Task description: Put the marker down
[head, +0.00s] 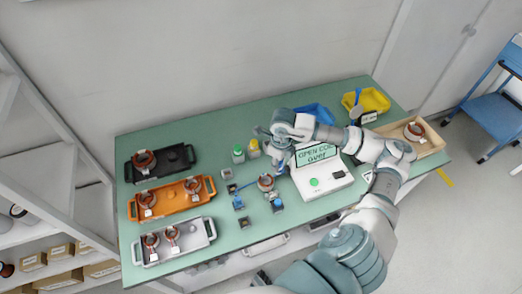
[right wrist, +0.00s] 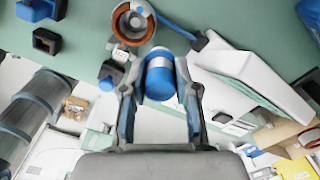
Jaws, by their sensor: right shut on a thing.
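My right gripper (head: 278,156) is over the green table, left of the white tester. In the right wrist view its two fingers (right wrist: 160,88) are shut on the marker (right wrist: 159,80), a short blue cylinder with a white band. In the head view I cannot make out the marker clearly. A copper-wound stator (head: 267,182) sits on the table close to the gripper; it also shows in the right wrist view (right wrist: 133,22), beyond the marker. I cannot tell the marker's height above the table. My left gripper is not in view.
The tester (head: 318,178) has a lit screen and a green button. Black (head: 176,157), orange (head: 171,197) and grey (head: 190,235) trays with stators line the left. Blue (head: 316,110) and yellow (head: 372,99) bins and a wooden box (head: 435,139) stand right. Small blue fixtures (head: 238,202) surround the stator.

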